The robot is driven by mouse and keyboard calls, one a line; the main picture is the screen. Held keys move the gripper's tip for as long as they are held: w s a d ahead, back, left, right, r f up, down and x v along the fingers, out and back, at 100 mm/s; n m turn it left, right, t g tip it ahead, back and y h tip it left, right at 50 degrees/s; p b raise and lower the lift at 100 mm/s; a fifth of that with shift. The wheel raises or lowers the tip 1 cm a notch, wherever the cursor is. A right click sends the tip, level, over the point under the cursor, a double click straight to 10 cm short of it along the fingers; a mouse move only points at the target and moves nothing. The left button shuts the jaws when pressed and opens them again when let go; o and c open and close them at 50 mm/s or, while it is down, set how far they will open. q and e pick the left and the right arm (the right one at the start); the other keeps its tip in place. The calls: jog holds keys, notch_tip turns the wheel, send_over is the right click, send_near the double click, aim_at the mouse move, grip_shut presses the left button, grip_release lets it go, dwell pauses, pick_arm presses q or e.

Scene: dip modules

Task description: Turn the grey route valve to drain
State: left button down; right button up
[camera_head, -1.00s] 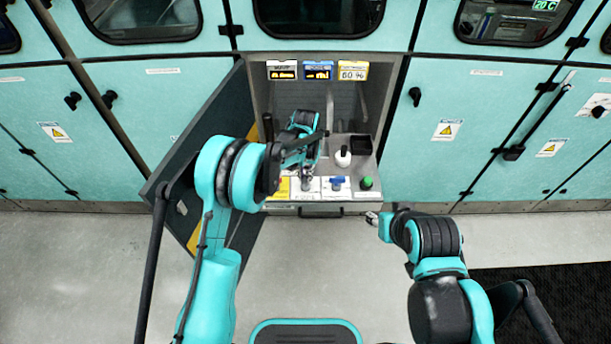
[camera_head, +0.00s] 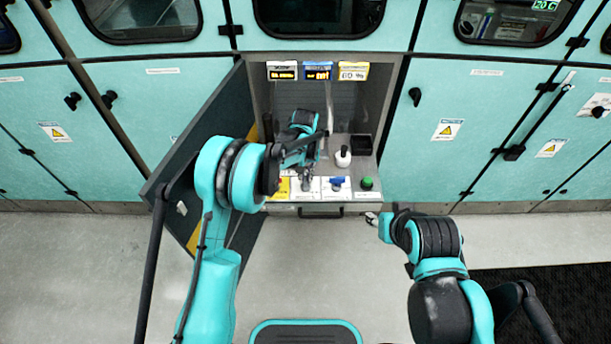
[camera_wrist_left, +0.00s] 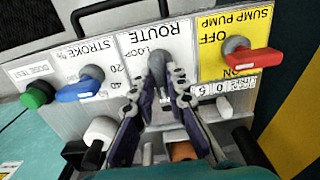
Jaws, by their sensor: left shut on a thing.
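The grey route valve (camera_wrist_left: 157,64) sits on the white ROUTE label panel (camera_wrist_left: 127,68), upside down in the left wrist view. Its lever runs down between the fingers of my left gripper (camera_wrist_left: 161,90), which is shut on it. The word LOOP shows beside the valve; a drain mark is not legible. In the head view my left gripper (camera_head: 305,175) reaches down over the panel and mostly hides the valve. My right gripper (camera_head: 373,218) hangs in front of the cabinet, right of the panel, away from the valve; its finger opening is unclear.
Beside the valve are a red sump pump lever (camera_wrist_left: 252,61) and a blue stroke lever (camera_wrist_left: 80,90). A green button (camera_head: 367,183) is at the panel's right. The cabinet's open door (camera_head: 205,165) is at left.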

aim_at(305, 177)
pick_arm(q)
jog(key=c, duration=1.5)
grip_release()
jog(key=shift+c, duration=0.2)
jog(key=shift+r, duration=0.1)
notch_tip(305, 177, up, 12)
